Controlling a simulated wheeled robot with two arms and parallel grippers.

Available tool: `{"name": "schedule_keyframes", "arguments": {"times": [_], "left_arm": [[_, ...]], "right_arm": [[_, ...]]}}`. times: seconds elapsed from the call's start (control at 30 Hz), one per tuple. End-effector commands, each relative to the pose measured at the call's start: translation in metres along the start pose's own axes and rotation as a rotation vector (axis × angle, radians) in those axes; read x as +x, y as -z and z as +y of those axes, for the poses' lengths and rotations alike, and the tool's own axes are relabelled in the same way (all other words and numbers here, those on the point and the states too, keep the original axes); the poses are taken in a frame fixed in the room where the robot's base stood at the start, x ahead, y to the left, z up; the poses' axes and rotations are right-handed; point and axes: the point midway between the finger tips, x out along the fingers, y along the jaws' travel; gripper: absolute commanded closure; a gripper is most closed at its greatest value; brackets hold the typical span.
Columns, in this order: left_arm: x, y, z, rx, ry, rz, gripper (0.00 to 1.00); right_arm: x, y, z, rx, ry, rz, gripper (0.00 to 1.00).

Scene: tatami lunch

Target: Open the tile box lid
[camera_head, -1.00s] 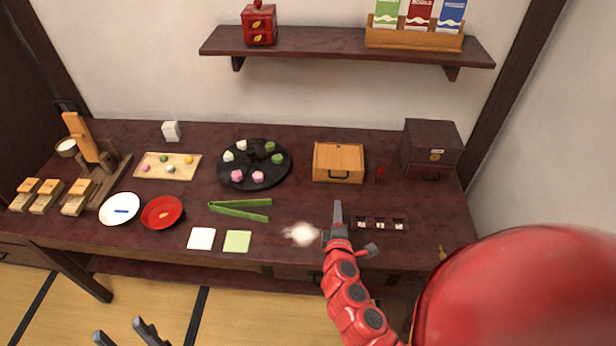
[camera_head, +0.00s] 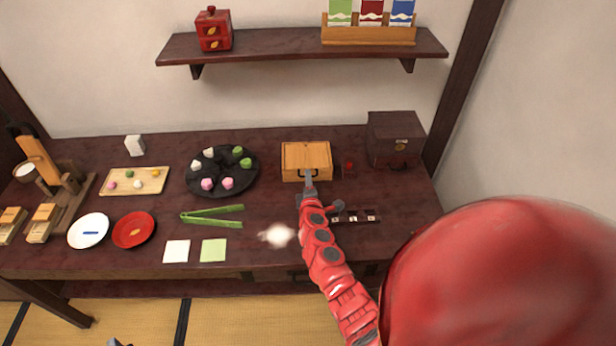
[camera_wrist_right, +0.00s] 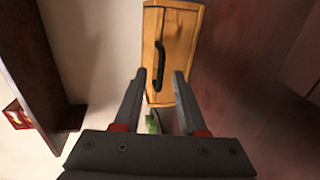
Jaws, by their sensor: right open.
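A light wooden box (camera_head: 306,153) with a dark bar handle on its front stands at the back of the table; I take it for the tile box. Its lid looks closed. My right gripper (camera_head: 308,180) is in front of the box and hides part of the handle in the head view. In the right wrist view the right gripper (camera_wrist_right: 160,74) is open, with the handle (camera_wrist_right: 160,64) showing between its fingertips. I cannot tell whether they touch. Only a bit of my left gripper (camera_head: 116,343) shows at the bottom edge.
A dark chest (camera_head: 394,140) stands to the right of the box. A round black plate (camera_head: 222,176) with sweets lies to its left. A small tray (camera_head: 358,216) is right of my forearm. Green tongs (camera_head: 212,216) lie left of it. A shelf (camera_head: 300,46) hangs above.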

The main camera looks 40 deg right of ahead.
Motion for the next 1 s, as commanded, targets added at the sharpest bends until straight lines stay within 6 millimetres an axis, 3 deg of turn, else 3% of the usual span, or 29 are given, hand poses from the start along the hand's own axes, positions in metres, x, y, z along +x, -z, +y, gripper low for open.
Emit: {"name": "schedule_keyframes", "arguments": {"times": [0.2,0.6,0.83,1.0], "left_arm": [[-0.007,-0.001,0.0,0.0,0.0,0.0,0.45],[-0.008,-0.001,0.0,0.0,0.0,0.0,0.45],[-0.008,-0.001,0.0,0.0,0.0,0.0,0.45],[-0.008,-0.001,0.0,0.0,0.0,0.0,0.45]], "right_arm": [[0.024,-0.001,-0.001,0.001,0.0,-0.004,0.6],[0.029,0.0,0.0,0.001,0.0,0.0,0.6],[0.029,0.0,-0.001,0.001,0.001,-0.001,1.0],[0.028,-0.001,-0.002,0.001,0.003,-0.001,1.0]]}}
